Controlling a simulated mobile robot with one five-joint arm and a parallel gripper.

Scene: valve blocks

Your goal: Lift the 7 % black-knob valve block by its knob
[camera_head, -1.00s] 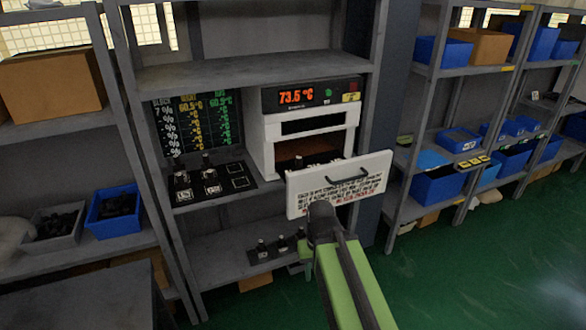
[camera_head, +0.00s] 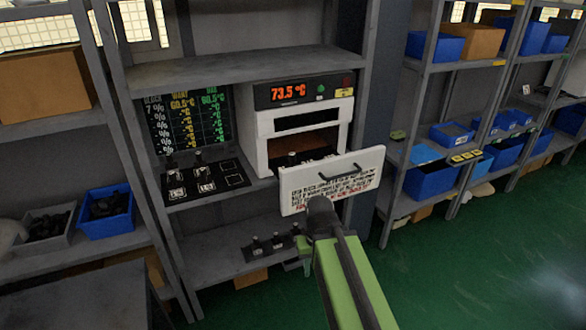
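Several small valve blocks with dark upright knobs are in view. Two blocks (camera_head: 172,171) (camera_head: 199,166) stand on a black marked plate (camera_head: 205,182) on the middle shelf. Others (camera_head: 256,246) (camera_head: 277,241) stand in a row on the lower shelf. A small dark knob (camera_head: 292,158) shows inside the open heater box. The labels are too small to tell which block is the 7 % one. My gripper (camera_head: 304,256) is at the end of my green arm, in front of the lower shelf. My arm mostly hides its fingers, and no held block shows.
The white heater (camera_head: 262,140) reads 73.5 °C. Its lettered door (camera_head: 330,180) hangs open, jutting forward just above my arm's end. A dark board (camera_head: 187,118) lists blocks and temperatures. Shelf posts flank the bay. Blue bins (camera_head: 430,180) stand right; green floor is clear there.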

